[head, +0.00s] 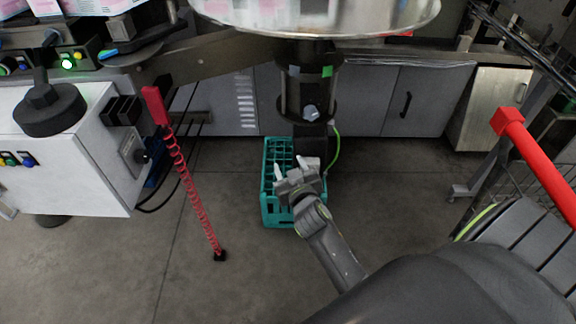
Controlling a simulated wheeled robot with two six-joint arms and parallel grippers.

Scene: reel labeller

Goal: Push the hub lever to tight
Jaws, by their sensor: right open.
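A black hub (293,95) hangs below a large silver reel disc (395,22). It carries a green tag (327,71) and a grey-blue tag (293,71). A small grey-blue knob (311,111) sticks out low on the hub's front; it may be the end of the hub lever, but I cannot tell its setting. My right gripper (296,165) is open below the hub, its two light fingertips apart and pointing up toward it. I see nothing between them. A black part just under the hub is partly behind the gripper. My left gripper is not in view.
A teal crate (271,210) stands on the floor behind my right gripper. A red coiled cord (191,192) hangs left, beside a white machine box (80,165). A cart with a red handle (540,165) stands at right. Grey cabinets (375,100) line the back.

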